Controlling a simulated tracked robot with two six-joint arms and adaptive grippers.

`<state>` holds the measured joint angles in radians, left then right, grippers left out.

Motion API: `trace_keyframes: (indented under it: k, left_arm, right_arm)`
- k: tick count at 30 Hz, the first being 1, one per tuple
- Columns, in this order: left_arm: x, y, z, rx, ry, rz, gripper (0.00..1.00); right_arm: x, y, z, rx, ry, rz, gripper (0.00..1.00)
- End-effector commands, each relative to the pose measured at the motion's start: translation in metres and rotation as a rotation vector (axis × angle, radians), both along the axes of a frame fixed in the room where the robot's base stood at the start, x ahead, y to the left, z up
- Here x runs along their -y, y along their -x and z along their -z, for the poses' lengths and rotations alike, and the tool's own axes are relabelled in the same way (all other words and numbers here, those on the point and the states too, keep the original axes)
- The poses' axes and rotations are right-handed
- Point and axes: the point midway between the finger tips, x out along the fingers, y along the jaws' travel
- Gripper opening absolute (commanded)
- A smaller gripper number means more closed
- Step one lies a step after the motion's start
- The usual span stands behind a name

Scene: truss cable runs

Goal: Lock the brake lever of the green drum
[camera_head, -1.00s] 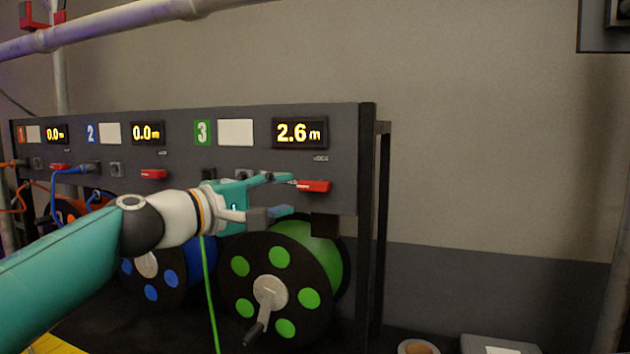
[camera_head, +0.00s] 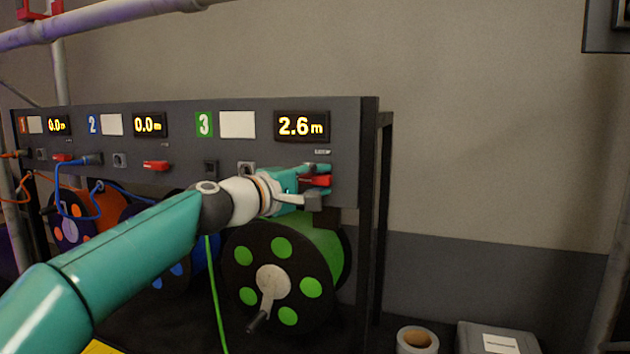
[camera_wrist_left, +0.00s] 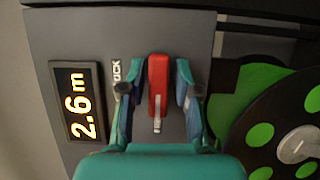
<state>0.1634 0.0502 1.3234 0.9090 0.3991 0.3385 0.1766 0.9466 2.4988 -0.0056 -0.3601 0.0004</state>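The brake lever of the green drum is red (camera_head: 320,180) and sits on the dark panel below the 2.6 m display (camera_head: 301,126). In the left wrist view the lever (camera_wrist_left: 158,82) lies between the fingers of my left gripper (camera_wrist_left: 158,95), with a gap showing on each side. My left gripper (camera_head: 319,184) is open around the lever. A LOCK label (camera_wrist_left: 117,75) shows beside the left finger in the wrist view. The green drum (camera_head: 312,245) hangs below the panel, with a black flange and a crank handle. My right gripper is not in view.
Red levers of the blue drum (camera_head: 156,166) and orange drum (camera_head: 62,157) are further left on the panel. A green cable (camera_head: 213,290) hangs down beside the green drum. A tape roll (camera_head: 417,338) and grey case (camera_head: 497,338) are at lower right.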

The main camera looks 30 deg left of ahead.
Motion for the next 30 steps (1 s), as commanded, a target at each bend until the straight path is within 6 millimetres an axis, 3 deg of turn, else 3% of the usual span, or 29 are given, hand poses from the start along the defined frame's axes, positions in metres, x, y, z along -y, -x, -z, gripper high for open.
trace_keyframes:
  k: [1,5,7,8,19,30]
  left_arm:
    - [0.000,0.000,0.000,0.000,0.000,0.000,0.19]
    - [0.000,0.000,0.000,-0.001,0.000,0.001,0.00]
    - [0.000,0.000,0.001,-0.001,0.000,0.001,0.00]
    - [-0.009,0.001,0.001,-0.002,0.001,-0.007,0.00]
    - [0.001,-0.001,0.000,-0.017,-0.055,0.001,0.00]
    - [0.002,-0.001,-0.002,-0.079,-0.303,0.006,0.00]
  right_arm:
    - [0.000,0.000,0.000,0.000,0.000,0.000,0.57]
    - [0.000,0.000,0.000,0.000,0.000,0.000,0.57]
    - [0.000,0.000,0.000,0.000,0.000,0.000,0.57]
    - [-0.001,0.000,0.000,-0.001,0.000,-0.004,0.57]
    - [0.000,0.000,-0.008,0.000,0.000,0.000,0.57]
    - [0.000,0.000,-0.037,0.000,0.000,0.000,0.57]
